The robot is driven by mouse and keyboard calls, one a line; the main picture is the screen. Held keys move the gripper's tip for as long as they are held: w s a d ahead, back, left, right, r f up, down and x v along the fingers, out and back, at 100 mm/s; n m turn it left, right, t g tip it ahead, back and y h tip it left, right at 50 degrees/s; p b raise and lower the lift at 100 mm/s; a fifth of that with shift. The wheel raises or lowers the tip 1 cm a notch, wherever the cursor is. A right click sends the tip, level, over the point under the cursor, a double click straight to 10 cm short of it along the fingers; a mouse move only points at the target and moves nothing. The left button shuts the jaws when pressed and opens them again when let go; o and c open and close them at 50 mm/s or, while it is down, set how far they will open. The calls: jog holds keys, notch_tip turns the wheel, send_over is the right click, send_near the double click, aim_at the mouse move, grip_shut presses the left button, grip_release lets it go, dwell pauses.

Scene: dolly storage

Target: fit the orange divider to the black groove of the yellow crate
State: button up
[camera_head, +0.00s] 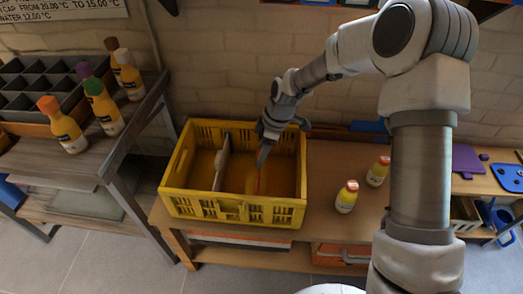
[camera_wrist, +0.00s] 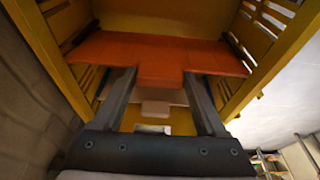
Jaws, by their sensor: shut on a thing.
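The yellow crate (camera_head: 180,203) stands on a wooden bench, open at the top. My gripper (camera_head: 263,158) reaches down into its right half. In the wrist view my gripper (camera_wrist: 159,76) is shut on the orange divider (camera_wrist: 110,50), with a finger at each side of its middle tab. The divider spans most of the width between the yellow walls there. In the head view the divider (camera_head: 258,182) shows only as a thin, roughly upright orange edge below the fingers.
A pale divider (camera_head: 222,160) stands across the crate, left of my gripper. A shelf with several bottles (camera_head: 65,130) and a dark compartment tray (camera_head: 30,85) is at the left.

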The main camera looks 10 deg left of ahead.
jog(key=shift+f+b, duration=0.85)
jog(key=shift+f, duration=0.55)
jog(key=o, duration=1.5)
jog(key=shift+r, duration=0.15)
jog(key=p+v, duration=0.5)
jog(key=v, duration=1.2)
jog(key=shift+d+r, duration=0.1)
jog(key=shift+d, duration=0.05)
